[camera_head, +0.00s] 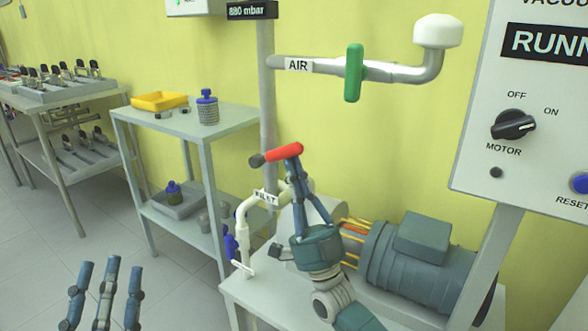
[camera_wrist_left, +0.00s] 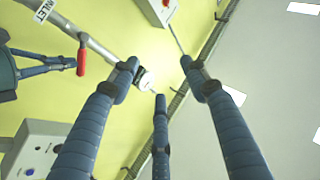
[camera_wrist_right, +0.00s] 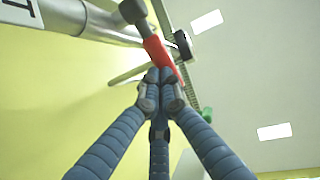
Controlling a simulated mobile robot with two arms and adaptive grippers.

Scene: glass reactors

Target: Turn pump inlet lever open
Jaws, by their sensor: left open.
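The red lever (camera_head: 283,152) sits on the pump inlet pipe beside the label that reads INLET. It lies roughly level, tilted slightly, with a dark knob at its left end. It also shows in the left wrist view (camera_wrist_left: 81,58) and in the right wrist view (camera_wrist_right: 156,54). My right gripper (camera_head: 293,165) has its fingers drawn together, with their tips at the lever's red end. In the right wrist view (camera_wrist_right: 161,76) the tips meet there and overlap the lever; I cannot tell whether they clasp it. My left gripper (camera_head: 111,268) is open and empty, low at the left, away from the pipe.
The blue-grey pump motor (camera_head: 418,262) stands on a white table right of my right gripper. The green AIR valve handle (camera_head: 354,73) is on the pipe above. A control panel (camera_head: 475,160) stands at the right. A grey shelf (camera_head: 190,123) stands at the left.

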